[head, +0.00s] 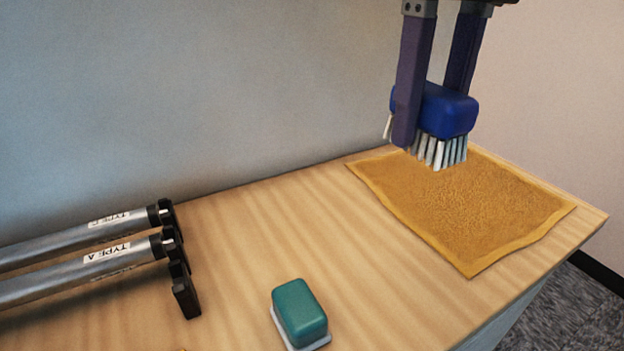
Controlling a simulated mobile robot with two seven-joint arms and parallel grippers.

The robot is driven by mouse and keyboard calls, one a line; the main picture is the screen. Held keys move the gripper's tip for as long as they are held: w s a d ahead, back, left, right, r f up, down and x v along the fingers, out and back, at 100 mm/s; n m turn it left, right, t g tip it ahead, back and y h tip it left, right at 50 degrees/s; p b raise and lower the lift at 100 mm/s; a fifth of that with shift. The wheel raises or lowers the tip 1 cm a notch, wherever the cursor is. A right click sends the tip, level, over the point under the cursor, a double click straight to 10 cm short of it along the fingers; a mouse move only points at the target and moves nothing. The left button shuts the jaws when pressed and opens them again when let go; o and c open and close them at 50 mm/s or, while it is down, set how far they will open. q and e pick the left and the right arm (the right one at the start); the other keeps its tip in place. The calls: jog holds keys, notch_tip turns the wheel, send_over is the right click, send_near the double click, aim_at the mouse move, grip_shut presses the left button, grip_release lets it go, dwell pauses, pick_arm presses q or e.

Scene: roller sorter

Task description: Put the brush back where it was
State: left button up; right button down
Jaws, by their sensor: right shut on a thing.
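The brush (449,110) has a blue body and white bristles that point down. My right gripper (434,118) comes in from the top and is shut on the brush, with one purple finger in front of it and one behind. The brush is above the back left part of a yellow-brown cloth (497,210) at the right end of the table. I cannot tell for sure whether the bristle tips touch the cloth. My left gripper is not in view.
Two grey rollers, labelled TYPE C (80,231) and TYPE A (85,271), rest in a black holder (184,290) at the left. A teal block with a pale base (300,312) stands at the front middle. The wooden table (270,220) is clear between them and the cloth.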

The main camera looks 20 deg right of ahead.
aim_at(389, 280)
notch_tip(389, 280, down, 18)
jog(key=shift+f+b, duration=0.2)
jog(key=shift+b, duration=0.15)
jog(key=shift+f, duration=0.1)
jog(key=shift+f, duration=0.15)
jog(key=shift+c, duration=1.7)
grip_release()
